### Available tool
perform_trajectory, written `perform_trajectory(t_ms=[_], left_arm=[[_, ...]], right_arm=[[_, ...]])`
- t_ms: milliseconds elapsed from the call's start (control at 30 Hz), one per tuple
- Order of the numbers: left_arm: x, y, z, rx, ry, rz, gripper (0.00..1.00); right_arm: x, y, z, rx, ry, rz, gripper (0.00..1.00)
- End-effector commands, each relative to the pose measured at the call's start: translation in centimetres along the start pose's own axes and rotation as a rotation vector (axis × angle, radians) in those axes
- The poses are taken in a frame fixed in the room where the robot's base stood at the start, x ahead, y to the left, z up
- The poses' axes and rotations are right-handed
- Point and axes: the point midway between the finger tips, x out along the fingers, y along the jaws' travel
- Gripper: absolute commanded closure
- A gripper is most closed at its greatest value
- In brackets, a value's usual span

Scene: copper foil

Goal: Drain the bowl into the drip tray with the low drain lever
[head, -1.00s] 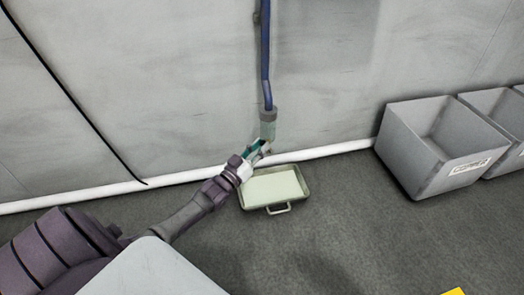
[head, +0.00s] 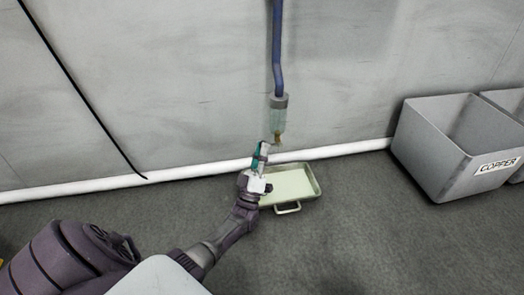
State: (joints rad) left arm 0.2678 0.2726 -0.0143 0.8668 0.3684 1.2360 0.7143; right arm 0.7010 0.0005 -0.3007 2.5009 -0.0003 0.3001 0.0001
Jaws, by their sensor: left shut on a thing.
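A clear bowl (head: 278,120) with a grey collar hangs at the lower end of a blue pipe in the head view. A small brass-coloured drain fitting (head: 279,139) shows under it. The pale drip tray (head: 316,183) lies on the floor below, its handle towards me. My left gripper (head: 267,147) is just below and left of the fitting, above the tray's back left corner. It is shut on what seems to be the drain lever, which its fingers mostly hide. The liquid level in the bowl is too small to tell. My right gripper is not in view.
A grey bin (head: 432,151) labelled COPPER stands on the floor at the right, with another bin (head: 508,104) behind it. The pale wall (head: 180,80) rises close behind the pipe. The floor in front of the tray is clear.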

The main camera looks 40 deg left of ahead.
Motion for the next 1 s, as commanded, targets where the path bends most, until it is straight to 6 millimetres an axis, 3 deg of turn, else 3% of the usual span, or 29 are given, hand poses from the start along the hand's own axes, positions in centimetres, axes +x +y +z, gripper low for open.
perform_trajectory(t_ms=[767,800,933,1000], left_arm=[[-0.54,-0.33,0.33,-0.062,0.09,-0.002,1.0],[-0.54,-0.33,0.33,-0.061,0.089,-0.002,0.73],[-0.52,-0.33,0.33,-0.061,0.089,-0.002,0.51],[-0.51,-0.33,0.33,-0.061,0.089,-0.002,0.51]], right_arm=[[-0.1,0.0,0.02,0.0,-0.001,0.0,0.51],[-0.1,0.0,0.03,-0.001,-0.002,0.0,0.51],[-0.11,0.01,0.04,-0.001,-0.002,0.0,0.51],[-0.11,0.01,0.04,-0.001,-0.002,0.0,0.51]])
